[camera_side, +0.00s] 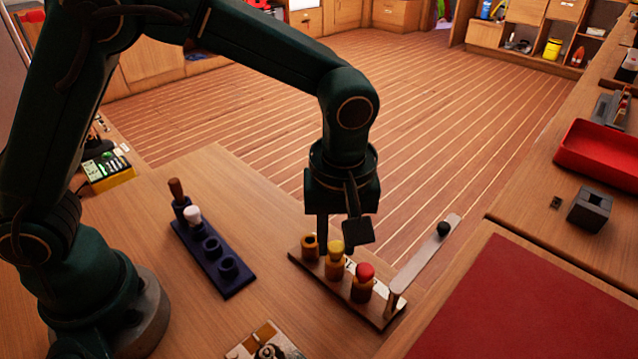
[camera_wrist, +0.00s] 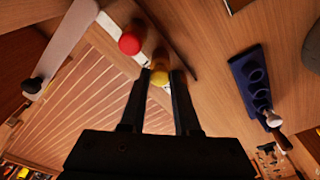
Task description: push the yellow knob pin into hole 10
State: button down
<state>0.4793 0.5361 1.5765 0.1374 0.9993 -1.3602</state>
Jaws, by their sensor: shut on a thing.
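The yellow knob pin (camera_side: 336,247) stands upright at the middle socket of a brown wooden rack (camera_side: 382,318); it also shows in the wrist view (camera_wrist: 160,77). My gripper (camera_side: 338,244) points down with its fingers on either side of the yellow knob and is shut on it. In the wrist view the fingertips (camera_wrist: 161,78) flank the knob. How deep the pin sits is hard to tell. A red knob pin (camera_side: 364,271) stands in the socket to the right, and the left socket (camera_side: 309,246) looks empty. I cannot read a hole number.
A flat bar with a black knob (camera_side: 443,229) rises at the rack's right end, close to my gripper. A dark blue rack (camera_side: 238,283) with a white-topped pin (camera_side: 192,215) and a brown-handled pin (camera_side: 176,190) stands left. Bare table lies between the racks.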

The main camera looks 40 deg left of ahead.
jog(key=c, duration=0.8)
grip_release()
jog(key=shift+o, duration=0.3)
jog(key=o, duration=0.5)
jog(key=shift+r, duration=2.5)
